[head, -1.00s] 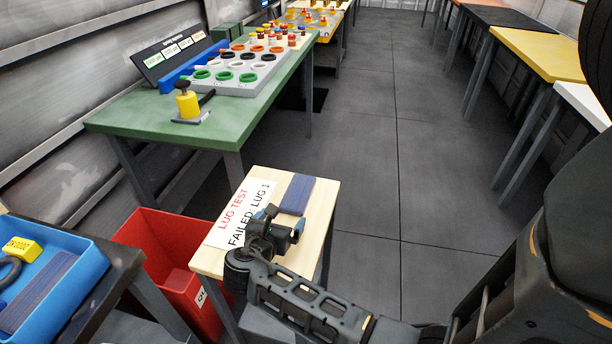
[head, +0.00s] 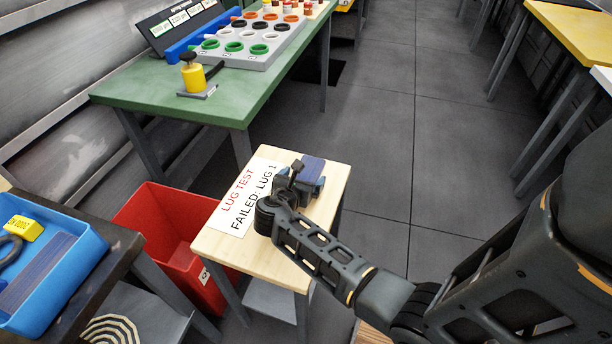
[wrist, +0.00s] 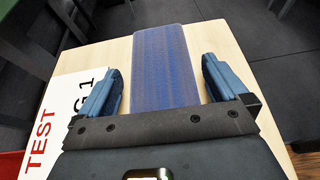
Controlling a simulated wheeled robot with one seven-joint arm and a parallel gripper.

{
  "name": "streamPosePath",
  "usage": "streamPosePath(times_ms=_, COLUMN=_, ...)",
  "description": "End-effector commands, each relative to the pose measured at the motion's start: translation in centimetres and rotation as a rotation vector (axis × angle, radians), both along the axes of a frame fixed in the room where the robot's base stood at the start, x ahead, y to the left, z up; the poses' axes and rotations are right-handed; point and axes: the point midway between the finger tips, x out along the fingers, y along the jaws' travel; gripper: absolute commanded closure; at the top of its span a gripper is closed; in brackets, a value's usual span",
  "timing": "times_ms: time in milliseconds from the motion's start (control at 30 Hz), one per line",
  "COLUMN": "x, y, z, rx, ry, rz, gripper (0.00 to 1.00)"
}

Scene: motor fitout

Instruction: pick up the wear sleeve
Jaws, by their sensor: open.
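A flat, finely striped blue-purple slab (head: 313,168), the likely wear sleeve, lies on the small pale wooden table (head: 285,262). In the wrist view the slab (wrist: 165,62) runs lengthwise away from me, between the two blue fingers. My gripper (head: 303,180) is open at its near end, and in the wrist view my gripper (wrist: 163,72) has one finger on each side with a gap to the slab. Its near end is hidden by the gripper's palm. I cannot tell how high the fingers are above the table.
A sheet reading "LUG TEST FAILED: LUG 1" (head: 243,197) lies left on the table. A red bin (head: 165,225) stands beside it. A blue tray (head: 85,262) at left holds a similar striped piece. A green bench (head: 150,95) stands behind.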

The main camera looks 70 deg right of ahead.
Motion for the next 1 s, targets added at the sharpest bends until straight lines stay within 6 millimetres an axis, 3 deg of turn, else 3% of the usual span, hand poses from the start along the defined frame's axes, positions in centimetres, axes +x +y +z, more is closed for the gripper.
streamPosePath(times_ms=367, x=-0.02, y=-0.99, z=-0.45, rx=0.001, ry=0.0, rz=0.0, gripper=0.01)
streamPosePath(times_ms=867, x=-0.02, y=-0.96, z=-0.45, rx=0.001, ry=0.0, rz=0.0, gripper=0.49)
streamPosePath(times_ms=1000, x=-0.01, y=-0.97, z=-0.42, rx=0.0, ry=-0.001, rz=0.0, gripper=0.49)
